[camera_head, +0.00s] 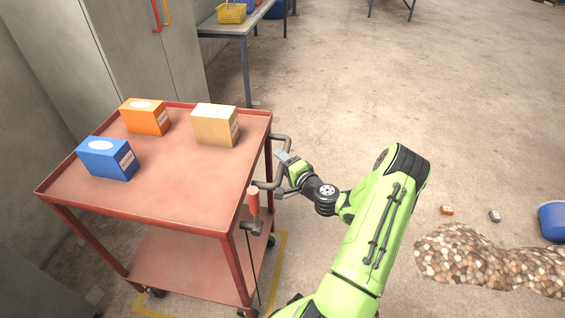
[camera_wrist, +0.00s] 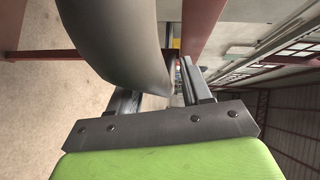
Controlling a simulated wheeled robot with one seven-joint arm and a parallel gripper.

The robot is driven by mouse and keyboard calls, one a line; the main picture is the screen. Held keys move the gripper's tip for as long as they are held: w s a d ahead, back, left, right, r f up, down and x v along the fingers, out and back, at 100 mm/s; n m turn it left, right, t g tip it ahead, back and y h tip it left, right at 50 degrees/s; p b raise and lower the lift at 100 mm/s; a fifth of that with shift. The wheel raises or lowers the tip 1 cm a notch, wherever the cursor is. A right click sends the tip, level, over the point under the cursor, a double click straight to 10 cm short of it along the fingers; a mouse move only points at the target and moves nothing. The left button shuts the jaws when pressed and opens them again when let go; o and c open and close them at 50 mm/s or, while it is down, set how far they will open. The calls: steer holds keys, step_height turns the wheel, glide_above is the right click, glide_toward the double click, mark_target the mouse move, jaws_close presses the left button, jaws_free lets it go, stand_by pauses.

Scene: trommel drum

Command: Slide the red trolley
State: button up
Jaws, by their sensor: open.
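The red trolley (camera_head: 185,190) stands at the left in the head view, with a flat top and a lower shelf. A grey bent handle (camera_head: 284,137) sticks out from its right side. My gripper (camera_head: 281,158) is open at this handle. In the wrist view the handle (camera_wrist: 118,35) looms large in front of and partly between my fingers (camera_wrist: 158,88), and hides part of them. I cannot tell whether they touch it. A red trolley post (camera_wrist: 200,25) shows just beyond.
Blue (camera_head: 108,158), orange (camera_head: 146,117) and tan (camera_head: 215,125) boxes stand on the trolley top. A red-handled hammer (camera_head: 253,200) hangs at its near right corner. Yellow floor lines (camera_head: 283,245) surround the trolley. Cabinets (camera_head: 130,50) stand behind; a stone pile (camera_head: 480,260) lies right.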

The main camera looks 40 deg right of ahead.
jaws_close()
steer(key=shift+w+a, duration=0.1)
stand_by(0.4)
